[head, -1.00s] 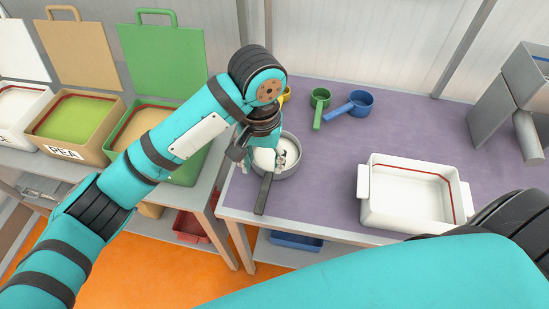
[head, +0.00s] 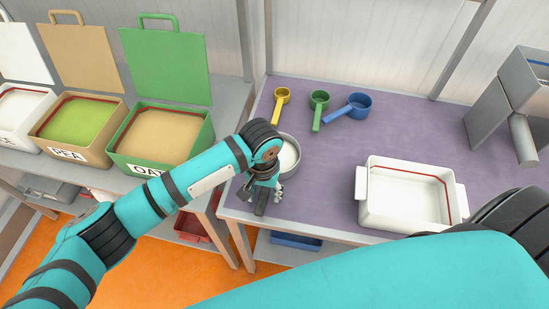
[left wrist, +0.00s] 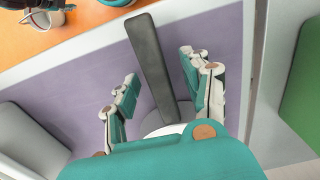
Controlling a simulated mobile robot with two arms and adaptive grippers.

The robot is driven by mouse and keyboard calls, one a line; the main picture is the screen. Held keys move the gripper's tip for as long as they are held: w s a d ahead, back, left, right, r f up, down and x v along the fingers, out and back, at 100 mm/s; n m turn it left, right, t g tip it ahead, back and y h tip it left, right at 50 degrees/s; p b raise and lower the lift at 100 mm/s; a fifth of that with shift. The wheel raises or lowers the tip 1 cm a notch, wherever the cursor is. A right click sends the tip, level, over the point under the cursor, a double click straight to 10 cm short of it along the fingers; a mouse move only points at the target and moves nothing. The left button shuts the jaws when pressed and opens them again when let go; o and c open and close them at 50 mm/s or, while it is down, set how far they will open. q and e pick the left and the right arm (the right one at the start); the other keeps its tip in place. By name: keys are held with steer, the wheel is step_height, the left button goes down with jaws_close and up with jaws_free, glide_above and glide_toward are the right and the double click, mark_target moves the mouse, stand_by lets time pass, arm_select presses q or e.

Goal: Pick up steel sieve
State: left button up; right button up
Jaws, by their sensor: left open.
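The steel sieve (head: 291,160) is a round grey pan with a pale inside, sitting on the purple table top near its left edge. My left gripper (head: 265,200) is over the sieve's dark handle and hides part of the pan and handle. In the left wrist view the dark, flat handle (left wrist: 147,52) runs between the two fingers of the open left gripper (left wrist: 157,70). There is a gap on both sides, and the fingers do not grip it. My right arm crosses the lower right of the head view, and its gripper is out of the picture.
Yellow (head: 281,105), green (head: 319,105) and blue (head: 350,106) scoops lie behind the sieve. A white tray (head: 372,212) stands to the right, with a grey metal device (head: 500,100) beyond. The lidded oat bin (head: 190,150) and pea bin (head: 105,128) stand on the left bench.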

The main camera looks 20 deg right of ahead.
arm_select(q)
jaws_close()
stand_by(0.3)
